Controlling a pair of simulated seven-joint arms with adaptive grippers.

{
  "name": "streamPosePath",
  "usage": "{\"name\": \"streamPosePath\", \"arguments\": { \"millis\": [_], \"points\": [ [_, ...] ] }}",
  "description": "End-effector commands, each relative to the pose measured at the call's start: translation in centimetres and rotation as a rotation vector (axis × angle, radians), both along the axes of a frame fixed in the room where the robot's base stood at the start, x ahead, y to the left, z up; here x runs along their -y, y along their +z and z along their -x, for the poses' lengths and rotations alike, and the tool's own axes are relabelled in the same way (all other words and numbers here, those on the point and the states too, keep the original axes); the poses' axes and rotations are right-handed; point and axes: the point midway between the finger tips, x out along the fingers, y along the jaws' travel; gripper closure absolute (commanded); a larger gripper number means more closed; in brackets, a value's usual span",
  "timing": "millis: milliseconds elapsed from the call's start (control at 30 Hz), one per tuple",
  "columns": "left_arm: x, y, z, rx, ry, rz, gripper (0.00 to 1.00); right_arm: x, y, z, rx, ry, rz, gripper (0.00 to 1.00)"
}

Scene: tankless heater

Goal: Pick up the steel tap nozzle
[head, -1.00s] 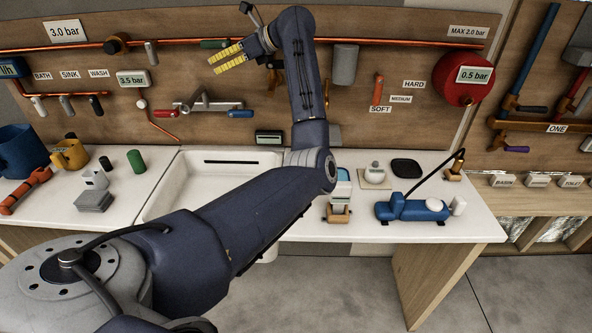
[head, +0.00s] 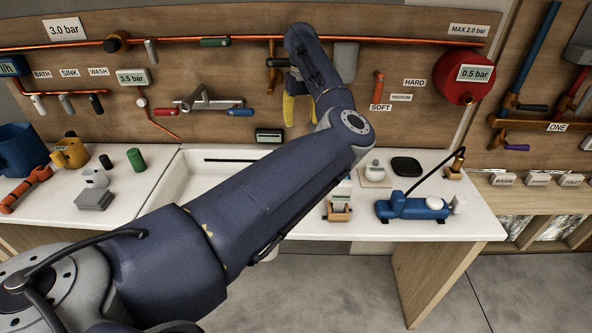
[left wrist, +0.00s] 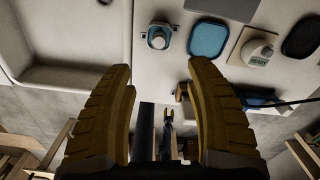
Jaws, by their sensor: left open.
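A small round steel-coloured piece (left wrist: 159,36), which looks like the tap nozzle, stands on a small blue-grey base on the white counter in the left wrist view. In the head view my left arm hides that spot. My left gripper (head: 301,118) is open and empty above the counter, its yellow fingers pointing down. In the left wrist view the open fingers (left wrist: 160,68) stand to either side of the line toward the steel piece, which shows beyond the tips. My right gripper is not in view.
A blue pad (left wrist: 208,38) lies right of the steel piece, then a READY dial (left wrist: 258,50) and a black pad (head: 407,167). A blue device (head: 412,207) stands near the front edge. The sink (head: 185,180) lies left. Pipes and valves line the back board.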

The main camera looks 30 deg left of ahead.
Motion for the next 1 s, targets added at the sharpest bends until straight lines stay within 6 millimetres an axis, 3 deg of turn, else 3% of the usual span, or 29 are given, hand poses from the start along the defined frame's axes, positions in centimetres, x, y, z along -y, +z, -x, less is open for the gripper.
{"name": "streamPosePath", "arguments": {
  "millis": [500, 700, 1000],
  "points": [
    [-0.1, -8.9, 0.1, -0.004, -0.001, -0.002, 0.45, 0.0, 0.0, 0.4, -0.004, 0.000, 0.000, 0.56],
    [-0.1, -11.0, 0.1, -0.002, 0.000, -0.002, 0.45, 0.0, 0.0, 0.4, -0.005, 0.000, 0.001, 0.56],
    [0.0, -12.4, 0.2, -0.002, 0.000, -0.001, 0.45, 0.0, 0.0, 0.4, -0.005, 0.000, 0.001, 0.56]
  ]
}}
